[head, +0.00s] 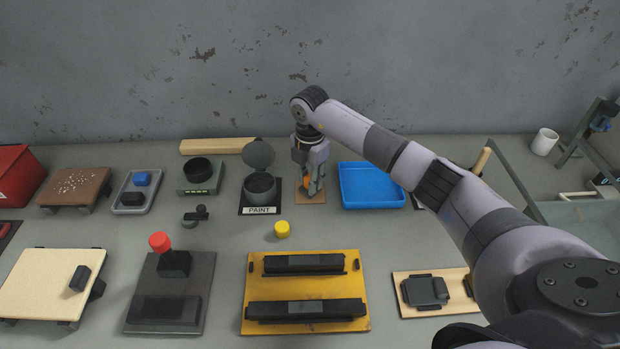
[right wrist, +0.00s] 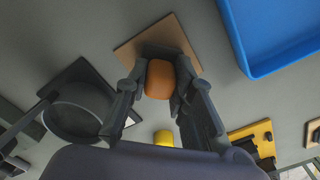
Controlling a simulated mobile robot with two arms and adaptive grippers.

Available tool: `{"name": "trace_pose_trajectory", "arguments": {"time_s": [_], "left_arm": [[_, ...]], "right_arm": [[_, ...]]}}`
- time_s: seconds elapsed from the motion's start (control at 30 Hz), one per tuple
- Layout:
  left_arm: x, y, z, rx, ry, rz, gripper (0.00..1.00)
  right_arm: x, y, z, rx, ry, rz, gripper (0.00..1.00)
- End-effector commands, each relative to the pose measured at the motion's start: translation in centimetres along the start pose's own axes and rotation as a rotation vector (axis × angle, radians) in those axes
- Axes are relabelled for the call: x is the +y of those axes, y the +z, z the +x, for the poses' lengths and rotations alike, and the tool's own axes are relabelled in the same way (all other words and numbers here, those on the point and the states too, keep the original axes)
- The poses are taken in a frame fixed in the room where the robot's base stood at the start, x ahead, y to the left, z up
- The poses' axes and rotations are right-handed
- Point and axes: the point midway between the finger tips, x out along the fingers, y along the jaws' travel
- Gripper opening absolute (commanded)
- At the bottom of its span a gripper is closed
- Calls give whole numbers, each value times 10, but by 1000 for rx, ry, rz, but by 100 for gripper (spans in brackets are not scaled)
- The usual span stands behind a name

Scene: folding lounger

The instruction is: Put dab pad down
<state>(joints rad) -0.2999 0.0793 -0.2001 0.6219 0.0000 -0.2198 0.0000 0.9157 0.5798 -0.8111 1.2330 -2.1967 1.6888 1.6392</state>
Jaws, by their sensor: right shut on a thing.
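The orange dab pad (right wrist: 159,79) is between the fingertips of my right gripper (head: 312,184), which is shut on it. In the head view the pad is mostly hidden by the fingers. The pad is over a small brown square board (right wrist: 180,42), which also shows under the gripper in the head view (head: 318,198). I cannot tell whether the pad touches the board. My left gripper is not in view.
The black paint pot (head: 261,187), with its lid raised, stands close left of the gripper. A blue tray (head: 372,203) lies close right. A yellow cylinder (head: 282,229) stands in front. A wooden bar (head: 218,146) lies behind, near the wall.

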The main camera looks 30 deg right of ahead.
Motion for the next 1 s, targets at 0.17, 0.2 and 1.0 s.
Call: {"name": "trace_pose_trajectory", "arguments": {"time_s": [0.17, 0.2, 1.0], "left_arm": [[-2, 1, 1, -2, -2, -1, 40], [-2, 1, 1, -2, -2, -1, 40], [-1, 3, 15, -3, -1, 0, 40]], "right_arm": [[0, 0, 1, 0, -1, 1, 32], [0, 0, 1, 0, -1, 1, 35], [1, 1, -58, -3, 6, -1, 43]]}}
